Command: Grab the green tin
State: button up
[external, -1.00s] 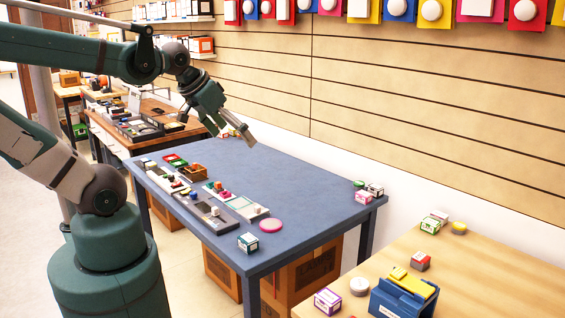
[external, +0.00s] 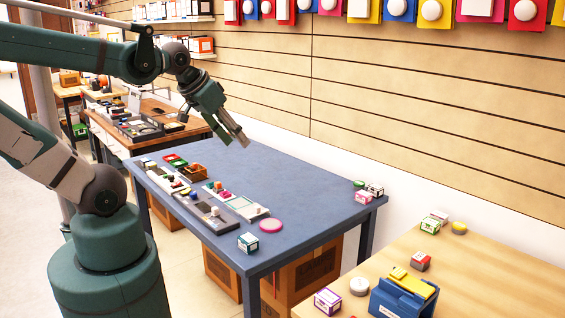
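A small round green thing (external: 359,185), which looks like the green tin, sits at the far right corner of the blue table (external: 300,180). It is too small to make out clearly. Small boxes (external: 375,189) stand close beside it. My gripper (external: 238,140) hangs in the air above the back part of the blue table, well to the left of the green thing. Its fingers point down and to the right, and nothing is seen in them. The gap between the fingers is not clear.
Trays with small items (external: 210,205) line the table's left side. A pink disc (external: 271,225) and a green-and-white box (external: 248,242) are near the front edge. The table's middle is bare. A wooden table (external: 480,270) with several items stands at the lower right.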

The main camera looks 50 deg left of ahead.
jog(key=shift+w+r, duration=0.1)
jog(key=shift+w, duration=0.05)
jog(key=w+d+r+n+g, duration=0.15)
jog(key=w+n, duration=0.25)
jog(key=w, duration=1.2)
jog(key=w+a+r+n+g, duration=0.15)
jog(key=w+n, duration=0.25)
jog(key=w, duration=1.2)
jog(key=w+d+f+n+g, duration=0.1)
jog(key=w+f+n, duration=0.1)
jog(key=w+f, duration=0.7)
jog(key=w+f+n+g, duration=0.1)
jog(key=w+f+n, duration=0.2)
jog(key=w+f, duration=0.5)
jog(key=w+d+f+n+g+p, duration=0.1)
jog(key=w+f+n, duration=0.2)
jog(key=w+f, duration=0.6)
jog(key=shift+w+d+f+g, duration=0.3)
jog(key=shift+w+f+g, duration=0.05)
jog(key=shift+f+g, duration=0.1)
jog(key=shift+w+f, duration=0.25)
jog(key=shift+f, duration=0.35)
